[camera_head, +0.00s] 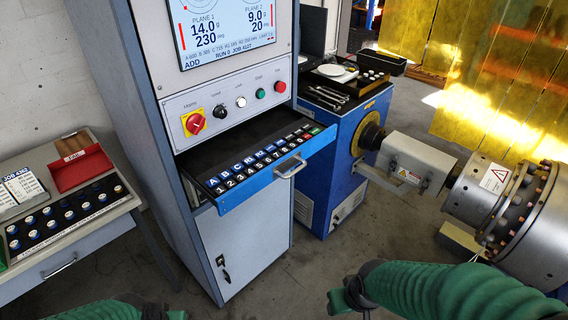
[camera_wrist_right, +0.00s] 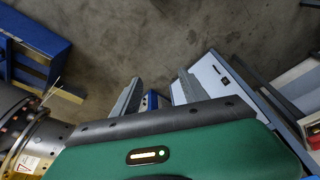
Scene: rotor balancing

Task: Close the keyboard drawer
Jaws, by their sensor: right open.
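The keyboard drawer (camera_head: 262,173) is pulled out of the grey cabinet (camera_head: 200,257), below its control panel. It has a blue front, a metal handle (camera_head: 291,166) and rows of blue and black keys. My right arm (camera_head: 430,290) enters at the lower right of the head view, in front of and below the drawer, apart from it. My right gripper (camera_wrist_right: 158,88) is open in the wrist view, with its two grey fingers spread. A small blue piece shows between them; I cannot tell what it is. Only a green part of my left arm shows at the bottom left.
A side table (camera_head: 62,262) with a red box (camera_head: 80,165) and a tray of dark round pieces stands at the left. The blue machine base (camera_head: 350,145) and the large metal rotor (camera_head: 505,205) are at the right. Grey floor lies between cabinet and rotor.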

